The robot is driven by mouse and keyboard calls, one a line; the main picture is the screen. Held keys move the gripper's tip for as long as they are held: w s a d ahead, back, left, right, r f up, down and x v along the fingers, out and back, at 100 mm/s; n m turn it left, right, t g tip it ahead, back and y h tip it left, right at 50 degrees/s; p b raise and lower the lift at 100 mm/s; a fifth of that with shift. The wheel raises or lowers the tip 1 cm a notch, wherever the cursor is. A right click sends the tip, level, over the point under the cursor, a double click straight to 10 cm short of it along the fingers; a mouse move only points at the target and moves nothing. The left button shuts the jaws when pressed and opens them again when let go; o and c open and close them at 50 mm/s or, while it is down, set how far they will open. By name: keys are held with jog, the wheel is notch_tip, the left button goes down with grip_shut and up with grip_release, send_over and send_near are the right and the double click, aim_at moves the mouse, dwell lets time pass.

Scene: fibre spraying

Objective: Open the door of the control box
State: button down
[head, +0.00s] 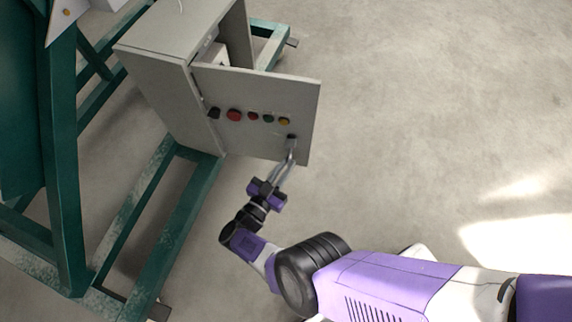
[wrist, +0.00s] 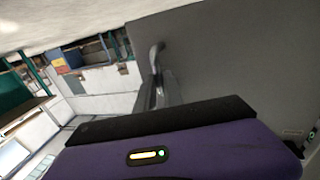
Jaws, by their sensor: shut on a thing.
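The control box (head: 175,85) is a grey metal cabinet in the head view, left of centre. Its door (head: 262,95) stands swung out from the body, with a gap showing the inside at the top. A row of coloured buttons and knobs crosses the door's face. A small dark handle (head: 291,137) sits near the door's lower right edge. My gripper (head: 289,153) is shut on the handle. In the wrist view the curved handle (wrist: 156,56) rises beside the grey door panel (wrist: 225,60), with the fingers (wrist: 158,92) at it.
A green steel frame (head: 190,205) stands under and left of the box, with low beams along the floor. The concrete floor (head: 420,110) to the right of the door is clear.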

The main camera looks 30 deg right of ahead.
jog(key=c, duration=1.5)
grip_release()
jog(key=shift+w+a+r, duration=0.15)
jog(key=shift+w+a, duration=0.25)
jog(key=shift+s+d, duration=0.1)
jog(key=b+v, duration=0.1)
jog(key=v, duration=0.7)
jog(key=shift+d, duration=0.1)
